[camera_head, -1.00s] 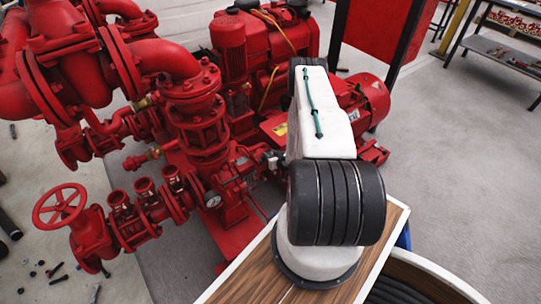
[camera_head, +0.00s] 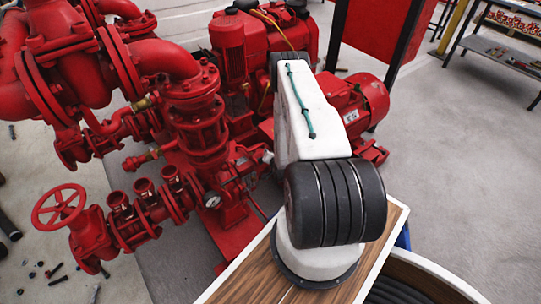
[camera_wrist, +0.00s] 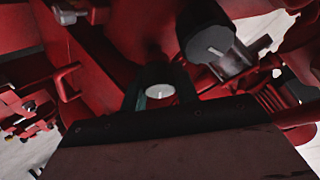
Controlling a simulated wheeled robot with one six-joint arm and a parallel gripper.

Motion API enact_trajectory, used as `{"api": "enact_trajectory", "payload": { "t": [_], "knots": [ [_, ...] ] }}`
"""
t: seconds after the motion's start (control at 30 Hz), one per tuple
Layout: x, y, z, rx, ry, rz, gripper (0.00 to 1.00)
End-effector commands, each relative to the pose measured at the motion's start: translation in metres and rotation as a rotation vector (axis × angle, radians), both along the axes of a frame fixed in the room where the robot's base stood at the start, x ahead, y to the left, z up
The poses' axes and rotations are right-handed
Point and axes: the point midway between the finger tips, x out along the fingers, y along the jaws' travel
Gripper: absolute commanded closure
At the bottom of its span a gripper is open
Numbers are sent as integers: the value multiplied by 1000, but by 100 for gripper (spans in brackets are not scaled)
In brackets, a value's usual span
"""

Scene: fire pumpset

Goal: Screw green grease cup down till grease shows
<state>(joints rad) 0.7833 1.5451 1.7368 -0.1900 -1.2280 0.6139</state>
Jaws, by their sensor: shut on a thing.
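In the wrist view my gripper (camera_wrist: 160,96) is at the centre, its two dark fingers closed on the sides of a small dark green part, which I take to be the grease cup (camera_wrist: 158,103). A pale round face (camera_wrist: 160,91) shows between the fingers. I cannot tell whether it is the cup's top or grease. The red pump housing (camera_wrist: 115,50) surrounds it closely. In the head view my white arm reaches to the red pumpset (camera_head: 200,140), and the gripper and cup are hidden behind the arm.
A dark cylinder (camera_wrist: 208,38) stands close to the upper right of my gripper in the wrist view. In the head view a red handwheel (camera_head: 58,205) and a gauge (camera_head: 213,201) are at the left. Loose bolts (camera_head: 55,275) lie on the floor. Open floor (camera_head: 450,180) is at the right.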

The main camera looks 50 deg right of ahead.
Motion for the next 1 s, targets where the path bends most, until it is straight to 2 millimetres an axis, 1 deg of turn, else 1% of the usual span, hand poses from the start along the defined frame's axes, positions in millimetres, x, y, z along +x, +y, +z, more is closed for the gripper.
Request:
{"api": "enact_trajectory", "payload": {
  "t": [0.5,0.53,0.57,0.87,1.0],
  "knots": [
    [-1,1,-1,18,-1,-14,93],
    [-1,1,-1,17,-1,-13,67],
    [-1,1,-1,17,-1,-13,61],
    [-1,1,0,16,-2,-14,61],
    [-12,8,6,16,-1,-14,61]
  ]
}}
